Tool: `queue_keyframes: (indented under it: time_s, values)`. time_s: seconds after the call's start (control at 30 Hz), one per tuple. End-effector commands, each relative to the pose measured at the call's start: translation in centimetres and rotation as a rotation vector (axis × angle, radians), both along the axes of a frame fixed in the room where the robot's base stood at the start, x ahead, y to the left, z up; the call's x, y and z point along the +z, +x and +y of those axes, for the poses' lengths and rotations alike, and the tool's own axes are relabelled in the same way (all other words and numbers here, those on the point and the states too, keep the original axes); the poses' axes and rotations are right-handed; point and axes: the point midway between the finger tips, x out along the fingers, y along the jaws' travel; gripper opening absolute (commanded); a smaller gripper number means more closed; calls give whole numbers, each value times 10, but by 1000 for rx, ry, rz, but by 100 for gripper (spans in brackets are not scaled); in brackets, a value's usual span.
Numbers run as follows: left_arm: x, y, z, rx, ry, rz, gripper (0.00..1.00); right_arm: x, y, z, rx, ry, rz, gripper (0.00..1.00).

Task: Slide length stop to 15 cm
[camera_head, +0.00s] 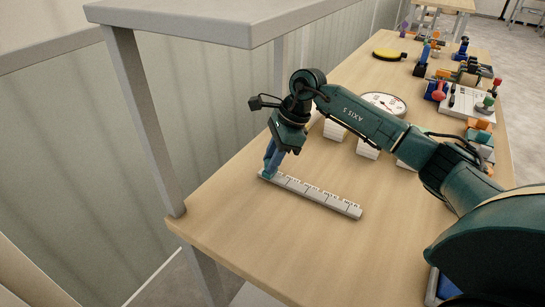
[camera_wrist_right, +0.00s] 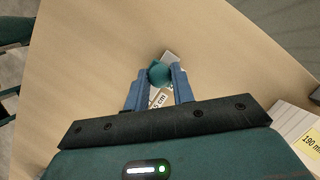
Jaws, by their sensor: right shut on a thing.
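A pale ruled rail (camera_head: 318,195) lies on the wooden table, with printed marks along its top. The teal length stop (camera_head: 266,175) sits at the rail's left end in the head view. Its round teal knob (camera_wrist_right: 160,73) shows between blue fingers in the wrist view. My right gripper (camera_head: 270,165) points down and is shut on the stop's knob. A label ending in "5 cm" (camera_wrist_right: 158,98) shows on the rail just below the knob; its start is partly hidden by a finger. My left gripper is not in view.
White blocks (camera_head: 333,131) stand behind the rail, partly under my right arm; one labelled block (camera_wrist_right: 300,137) shows in the wrist view. The table in front of the rail is clear.

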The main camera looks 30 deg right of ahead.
Motion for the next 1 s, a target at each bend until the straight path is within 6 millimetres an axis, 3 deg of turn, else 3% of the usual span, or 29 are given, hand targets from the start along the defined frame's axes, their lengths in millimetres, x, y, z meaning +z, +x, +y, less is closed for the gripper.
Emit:
queue_keyframes:
  time_s: [0.17, 0.5, 0.83, 0.87, 1.0]
  values:
    - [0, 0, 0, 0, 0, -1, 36, 0, -1, -2, 0, 0, -1, 0]
    - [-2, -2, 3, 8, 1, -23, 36, -1, -40, -25, -2, -2, -1, 0]
    - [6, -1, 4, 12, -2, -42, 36, 1, -43, -26, -1, 0, -1, 0]
    - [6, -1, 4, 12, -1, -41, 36, 1, -43, -26, -1, 0, -1, 26]
    - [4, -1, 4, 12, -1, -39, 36, 1, -43, -26, -1, 0, -1, 37]
